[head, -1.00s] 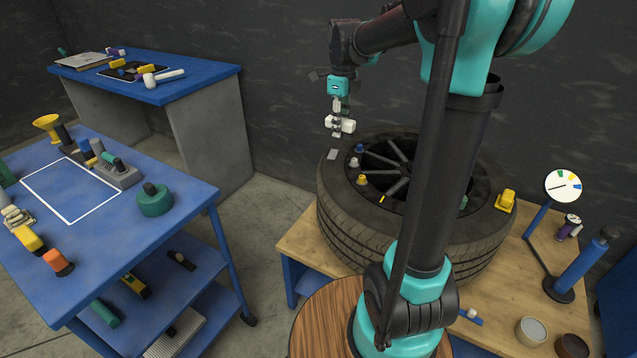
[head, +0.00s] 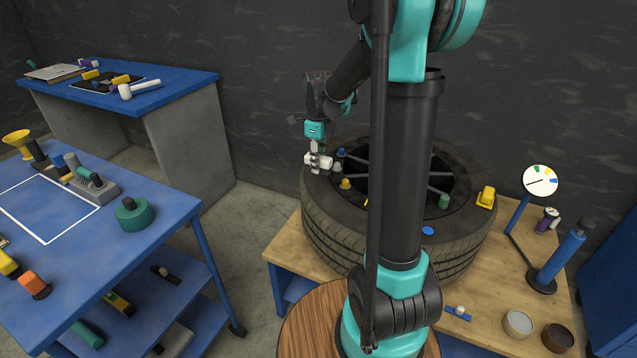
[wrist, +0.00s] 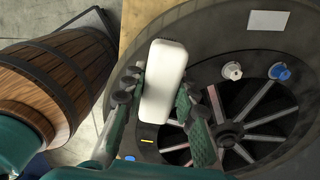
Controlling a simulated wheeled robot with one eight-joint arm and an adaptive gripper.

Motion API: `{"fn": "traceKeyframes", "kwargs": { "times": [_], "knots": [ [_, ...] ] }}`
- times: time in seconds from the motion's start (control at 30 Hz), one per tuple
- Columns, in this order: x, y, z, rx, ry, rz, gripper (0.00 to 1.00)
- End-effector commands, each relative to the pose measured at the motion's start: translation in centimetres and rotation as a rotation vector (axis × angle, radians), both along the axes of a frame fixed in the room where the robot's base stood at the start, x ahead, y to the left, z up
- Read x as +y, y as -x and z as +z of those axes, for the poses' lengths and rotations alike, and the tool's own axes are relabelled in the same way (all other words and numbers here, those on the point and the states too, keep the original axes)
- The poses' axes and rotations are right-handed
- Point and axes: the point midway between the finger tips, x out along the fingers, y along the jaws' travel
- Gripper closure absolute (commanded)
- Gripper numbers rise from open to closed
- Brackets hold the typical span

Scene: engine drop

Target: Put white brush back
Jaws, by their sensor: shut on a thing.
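My gripper (head: 317,150) is shut on a white, rounded, block-like thing, which I take to be the white brush (head: 318,162). In the head view it is over the left rim of the big tyre (head: 325,222). In the wrist view the brush (wrist: 164,75) is upright in the picture between my two fingers, with the tyre and wheel beyond it. Whether it touches the tyre I cannot tell.
Blue, white and yellow caps (head: 340,153) sit on the wheel near my gripper. A yellow block (head: 486,197) is on the tyre's right side. A blue cart (head: 165,195) with tools stands left, a blue bench (head: 190,78) behind it. A gauge (head: 541,181) stands at right.

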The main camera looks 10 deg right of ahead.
Motion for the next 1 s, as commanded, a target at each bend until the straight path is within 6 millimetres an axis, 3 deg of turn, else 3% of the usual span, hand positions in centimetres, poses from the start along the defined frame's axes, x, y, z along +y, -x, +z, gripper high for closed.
{"fn": "traceKeyframes", "kwargs": {
  "times": [0.1, 0.37, 0.6, 1.0],
  "knots": [
    [0.0, -0.1, -2.2, 0.0, 0.0, 0.0, 1.0],
    [0.0, -0.1, -4.4, 0.0, 0.0, 0.0, 1.0],
    [0.0, 0.0, -7.6, 0.0, 0.0, 0.0, 1.0],
    [0.0, 0.0, -8.1, 0.0, 0.0, 0.0, 1.0]
  ]
}}
